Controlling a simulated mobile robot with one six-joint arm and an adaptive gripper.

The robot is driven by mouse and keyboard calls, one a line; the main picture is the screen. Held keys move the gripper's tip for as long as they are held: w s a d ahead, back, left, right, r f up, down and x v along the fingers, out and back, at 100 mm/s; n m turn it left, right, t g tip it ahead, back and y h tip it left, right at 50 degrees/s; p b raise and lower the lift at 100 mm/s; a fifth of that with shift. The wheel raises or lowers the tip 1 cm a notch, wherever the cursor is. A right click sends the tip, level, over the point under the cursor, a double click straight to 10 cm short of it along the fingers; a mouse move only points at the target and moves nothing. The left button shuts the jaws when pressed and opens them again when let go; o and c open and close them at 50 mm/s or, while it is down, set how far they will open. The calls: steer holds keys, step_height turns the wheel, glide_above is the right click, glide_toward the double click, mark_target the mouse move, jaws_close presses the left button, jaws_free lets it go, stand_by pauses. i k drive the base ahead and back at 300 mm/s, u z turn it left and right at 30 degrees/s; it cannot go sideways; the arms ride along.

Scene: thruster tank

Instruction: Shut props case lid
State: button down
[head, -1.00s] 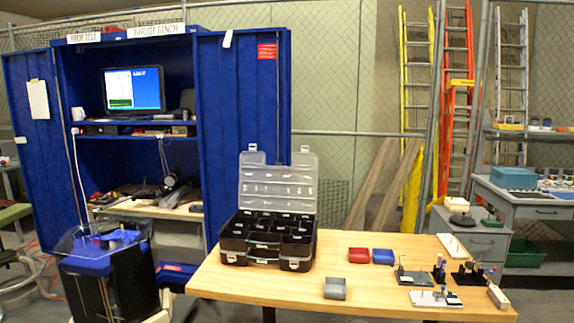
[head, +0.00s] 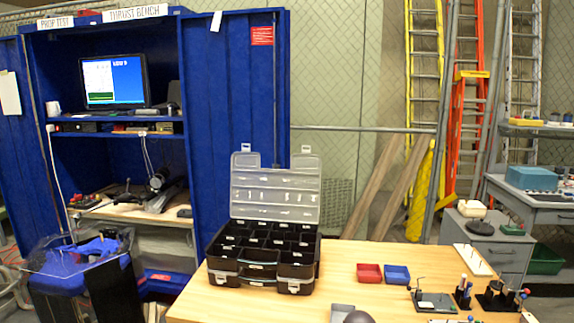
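The props case (head: 262,262) stands on the left part of the wooden table, a dark organiser box with several compartments and latches on its front. Its clear lid (head: 275,193) is open and stands up at the back, leaning slightly backward, with two latch tabs on its top edge. The compartments are exposed from above. My gripper is not seen in this view. A dark rounded shape (head: 357,317) shows at the bottom edge, and I cannot tell what it is.
A red bin (head: 369,273) and a blue bin (head: 397,274) lie right of the case on the table (head: 340,262). A grey bin (head: 342,312) is near the bottom edge. Small tool stands (head: 435,302) fill the right side. A blue cabinet (head: 232,120) stands behind.

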mark_target(293, 195)
steer(key=i, duration=0.85)
steer(key=u, duration=0.05)
